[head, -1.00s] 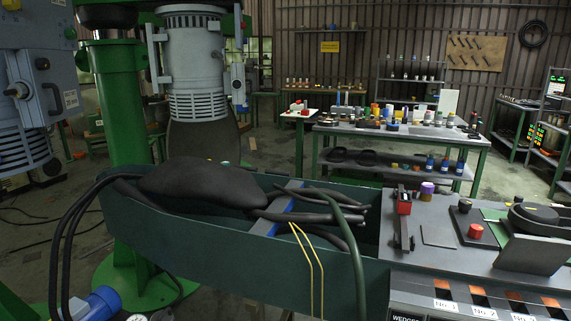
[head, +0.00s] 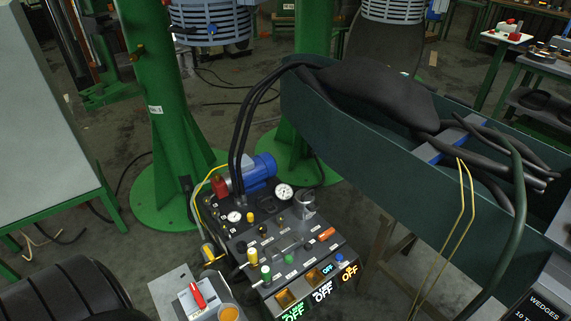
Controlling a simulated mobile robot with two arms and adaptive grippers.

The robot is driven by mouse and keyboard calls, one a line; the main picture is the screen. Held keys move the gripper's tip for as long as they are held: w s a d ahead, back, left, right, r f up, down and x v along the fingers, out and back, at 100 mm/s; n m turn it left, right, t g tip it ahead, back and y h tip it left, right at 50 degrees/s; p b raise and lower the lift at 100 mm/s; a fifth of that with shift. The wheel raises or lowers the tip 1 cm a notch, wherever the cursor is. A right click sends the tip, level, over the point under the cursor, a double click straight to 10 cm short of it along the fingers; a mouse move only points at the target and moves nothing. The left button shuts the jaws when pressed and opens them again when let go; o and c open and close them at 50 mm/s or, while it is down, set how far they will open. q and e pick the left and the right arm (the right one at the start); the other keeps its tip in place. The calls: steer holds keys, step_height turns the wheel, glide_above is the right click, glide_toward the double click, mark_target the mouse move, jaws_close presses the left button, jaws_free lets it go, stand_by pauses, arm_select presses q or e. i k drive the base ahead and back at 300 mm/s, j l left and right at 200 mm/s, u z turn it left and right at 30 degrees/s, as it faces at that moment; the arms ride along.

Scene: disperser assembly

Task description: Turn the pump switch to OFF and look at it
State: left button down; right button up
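The pump unit is a dark control box (head: 285,252) standing low at the bottom centre. A blue motor (head: 255,172) and round gauges (head: 284,192) sit at its back. Its top carries several small knobs and levers, including a yellow-topped one (head: 253,255). Lit OFF signs in green, white, cyan and orange show on its front, among them a white OFF (head: 322,293). A red lever (head: 197,294) stands on a grey box to its left. I cannot tell which control is the pump switch; the small labels are unreadable. Neither gripper is in view.
A dark green trough (head: 350,150) with black hoses runs along the right. Green columns (head: 160,110) stand behind the pump unit. A grey-topped table (head: 40,130) is at left. A black ribbed round object (head: 65,290) fills the bottom left corner.

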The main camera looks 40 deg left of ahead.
mark_target(198, 297)
steer(key=j+u, duration=0.1)
steer(key=u, duration=0.35)
steer(key=j+u, duration=0.1)
steer(key=u, duration=0.4)
steer(key=j+u, duration=0.1)
steer(key=u, duration=0.35)
steer(key=j+u, duration=0.1)
steer(key=u, duration=0.35)
steer(key=k+j, duration=0.05)
